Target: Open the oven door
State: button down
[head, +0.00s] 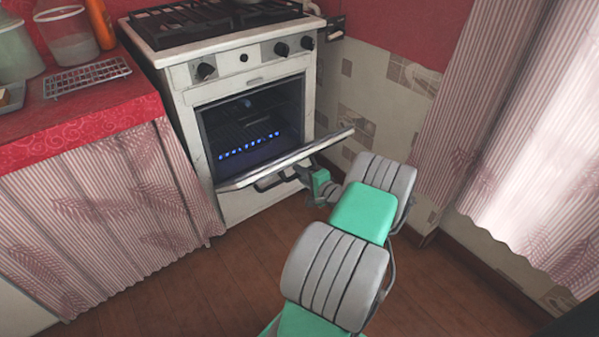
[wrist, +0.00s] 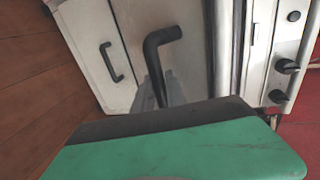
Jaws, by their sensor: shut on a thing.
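The oven (head: 185,100) is a worn white stove against the back wall. Its door (head: 318,145) is hinged at the bottom and tilted well down toward me, so the dark cavity (head: 245,125) with blue flames shows. My gripper (head: 302,176) is at the right part of the door's black handle (head: 270,184) and is shut on it. In the wrist view the black handle (wrist: 158,45) bends up from behind the green gripper body (wrist: 180,150); the fingertips are mostly hidden there.
A drawer with a black handle (wrist: 110,62) is below the oven door. A red-topped counter (head: 85,118) with a striped curtain stands on the left, holding a wire rack (head: 86,77). A striped curtain (head: 545,130) hangs at right. The wooden floor (head: 190,285) in front is clear.

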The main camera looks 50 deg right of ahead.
jog(key=shift+w+a+f, duration=0.1)
jog(key=shift+a, duration=0.05)
jog(key=c, duration=1.6)
grip_release()
jog(key=shift+c, duration=0.2)
jog(key=shift+o, duration=1.3)
